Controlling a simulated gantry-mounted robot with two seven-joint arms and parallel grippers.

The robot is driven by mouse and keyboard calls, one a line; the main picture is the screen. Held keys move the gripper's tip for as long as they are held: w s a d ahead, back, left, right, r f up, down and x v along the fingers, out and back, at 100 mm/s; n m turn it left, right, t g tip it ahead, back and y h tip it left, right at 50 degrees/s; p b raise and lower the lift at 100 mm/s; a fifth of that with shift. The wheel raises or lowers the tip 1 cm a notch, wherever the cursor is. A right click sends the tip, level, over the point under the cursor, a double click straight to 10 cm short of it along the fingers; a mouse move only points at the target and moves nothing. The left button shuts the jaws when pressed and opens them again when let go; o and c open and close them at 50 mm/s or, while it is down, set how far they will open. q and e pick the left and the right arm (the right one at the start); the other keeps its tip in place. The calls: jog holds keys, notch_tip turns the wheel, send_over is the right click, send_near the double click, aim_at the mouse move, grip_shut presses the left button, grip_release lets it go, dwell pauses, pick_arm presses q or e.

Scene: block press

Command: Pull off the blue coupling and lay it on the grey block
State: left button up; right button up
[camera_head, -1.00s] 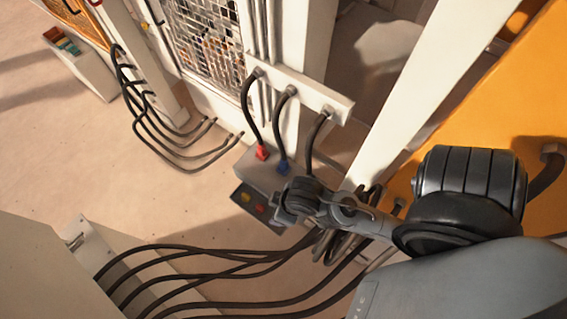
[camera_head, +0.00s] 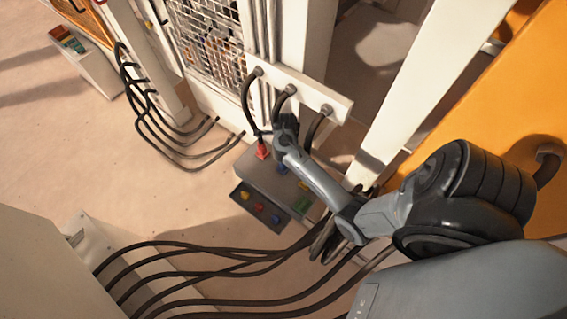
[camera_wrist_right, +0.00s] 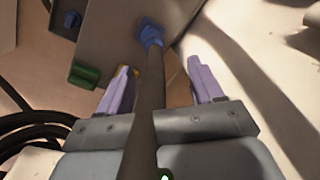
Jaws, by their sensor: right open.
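The blue coupling (camera_head: 283,168) sits on the grey block (camera_head: 251,165), at the end of a dark hose from the white bar. In the right wrist view the blue coupling (camera_wrist_right: 150,33) is on the block's grey face (camera_wrist_right: 108,38), its hose running back towards the camera. My right gripper (camera_wrist_right: 158,66) is open, its two purple fingers on either side of the hose, short of the coupling. In the head view the right wrist (camera_head: 286,130) hides part of this hose. My left gripper is not in view.
A red coupling (camera_head: 262,152) with its own hose stands beside the blue one. Another hose (camera_head: 314,132) hangs to the right. A dark panel (camera_head: 243,208) with coloured knobs lies in front of the block. A green knob (camera_wrist_right: 84,76) is left of my fingers.

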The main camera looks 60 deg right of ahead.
jog(key=m, duration=0.1)
jog(key=f+m, duration=0.1)
jog(key=m, duration=0.1)
jog(key=f+m, duration=0.1)
jog(key=m, duration=0.1)
jog(key=shift+w+d+y, duration=0.15)
jog(key=shift+d+y, duration=0.2)
jog(key=shift+y, duration=0.05)
jog(key=m, duration=0.1)
jog(key=f+m, duration=0.1)
jog(key=m, duration=0.1)
jog(key=shift+a+f+m+g+y, duration=0.2)
jog(key=shift+f+m+g+y, duration=0.1)
jog(key=shift+g, duration=0.1)
jog(key=shift+f+b, duration=0.55)
jog(key=shift+b, duration=0.1)
notch_tip(320, 180, down, 4)
jog(key=b, duration=0.5)
jog(key=shift+f, duration=0.2)
jog(key=shift+f+b, duration=1.05)
jog(key=shift+f, duration=0.7)
